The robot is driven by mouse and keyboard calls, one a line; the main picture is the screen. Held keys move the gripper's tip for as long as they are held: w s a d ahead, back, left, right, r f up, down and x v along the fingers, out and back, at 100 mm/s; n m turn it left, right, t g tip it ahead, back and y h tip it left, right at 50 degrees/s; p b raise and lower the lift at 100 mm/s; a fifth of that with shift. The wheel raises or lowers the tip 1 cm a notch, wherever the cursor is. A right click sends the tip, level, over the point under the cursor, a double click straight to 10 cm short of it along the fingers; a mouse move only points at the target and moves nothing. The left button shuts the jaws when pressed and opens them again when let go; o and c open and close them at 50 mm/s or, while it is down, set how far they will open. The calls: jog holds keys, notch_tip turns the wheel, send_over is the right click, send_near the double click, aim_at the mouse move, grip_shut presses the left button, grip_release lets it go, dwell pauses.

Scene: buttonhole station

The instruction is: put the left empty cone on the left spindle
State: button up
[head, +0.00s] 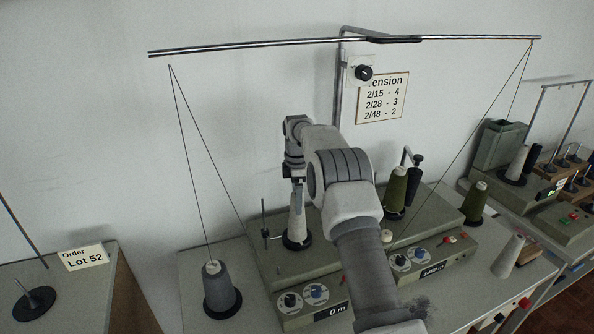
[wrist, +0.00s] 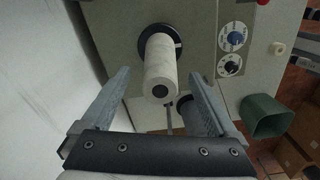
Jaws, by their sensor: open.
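A white empty cone (head: 297,219) stands upright on the machine's left station, over a black disc (head: 297,243). The same cone (wrist: 160,68) shows in the wrist view, with the black disc (wrist: 147,33) around its base. The cone hides the left spindle. My gripper (head: 297,198) is above the cone, pointing down. In the wrist view my gripper (wrist: 161,78) is open, with one finger on each side of the cone and a gap to both. Another pale empty cone (head: 508,256) stands on the table at the right.
A grey yarn cone (head: 219,290) stands left of the machine, its thread rising to the overhead bar (head: 250,45). Olive yarn cones (head: 396,190) (head: 475,203) are to the right. A thin post (head: 264,220) rises beside the left station. A green bin (wrist: 266,116) shows in the wrist view.

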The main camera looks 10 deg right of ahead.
notch_tip(320, 180, up, 14)
jog(key=p, duration=0.1)
jog(key=shift+p, duration=0.35)
jog(key=shift+s+f, duration=0.1)
jog(key=shift+f, duration=0.05)
